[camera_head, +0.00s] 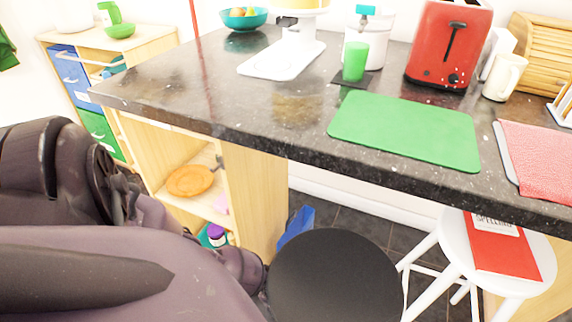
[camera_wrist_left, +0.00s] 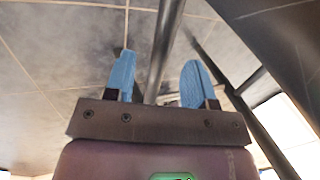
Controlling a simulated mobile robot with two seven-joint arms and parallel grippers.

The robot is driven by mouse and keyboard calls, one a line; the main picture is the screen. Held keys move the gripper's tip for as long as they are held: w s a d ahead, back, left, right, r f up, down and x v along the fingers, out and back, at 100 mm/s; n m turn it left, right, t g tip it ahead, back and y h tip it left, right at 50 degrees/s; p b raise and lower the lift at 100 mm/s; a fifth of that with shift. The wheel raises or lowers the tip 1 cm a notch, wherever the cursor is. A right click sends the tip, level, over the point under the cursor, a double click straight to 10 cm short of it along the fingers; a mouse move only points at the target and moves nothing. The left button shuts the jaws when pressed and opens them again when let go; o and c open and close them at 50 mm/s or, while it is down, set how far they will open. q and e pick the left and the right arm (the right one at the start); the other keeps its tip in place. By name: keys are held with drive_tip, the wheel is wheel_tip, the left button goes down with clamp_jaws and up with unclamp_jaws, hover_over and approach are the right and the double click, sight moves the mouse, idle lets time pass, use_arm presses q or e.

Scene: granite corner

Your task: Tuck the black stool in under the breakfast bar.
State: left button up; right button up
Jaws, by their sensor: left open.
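The black stool shows its round seat (camera_head: 335,280) at the bottom middle of the head view, in front of the breakfast bar (camera_head: 300,115) with its dark speckled granite top. Its legs are hidden there by the seat and the picture edge. My left arm reaches from the left to the seat's left side, and its fingers are hidden in that view. In the left wrist view my left gripper (camera_wrist_left: 158,82) is open, with a blue-tipped finger on each side of a dark bar (camera_wrist_left: 165,45), apparently a stool leg. I cannot tell whether they touch. My right gripper is out of view.
A white stool (camera_head: 452,240) bearing a red book (camera_head: 500,250) stands at the right under the counter. An open cabinet (camera_head: 255,195) with an orange plate (camera_head: 190,181) is at left. A blue item (camera_head: 297,225) lies beside it. Dark tiled floor shows between cabinet and white stool.

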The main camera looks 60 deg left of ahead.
use_arm(q)
drive_tip(key=x, duration=0.1)
drive_tip(key=b+x, duration=0.1)
drive_tip(key=x, duration=0.1)
drive_tip(key=shift+s+f, duration=0.15)
drive_tip(key=shift+s, duration=0.1)
drive_tip(key=shift+w+d+f+b, duration=0.1)
drive_tip(key=shift+w+f+b, duration=0.2)
drive_tip(key=shift+b, duration=0.15)
drive_tip(key=shift+r, duration=0.1)
drive_tip(key=shift+w, duration=0.1)
clamp_jaws()
idle(0.8)
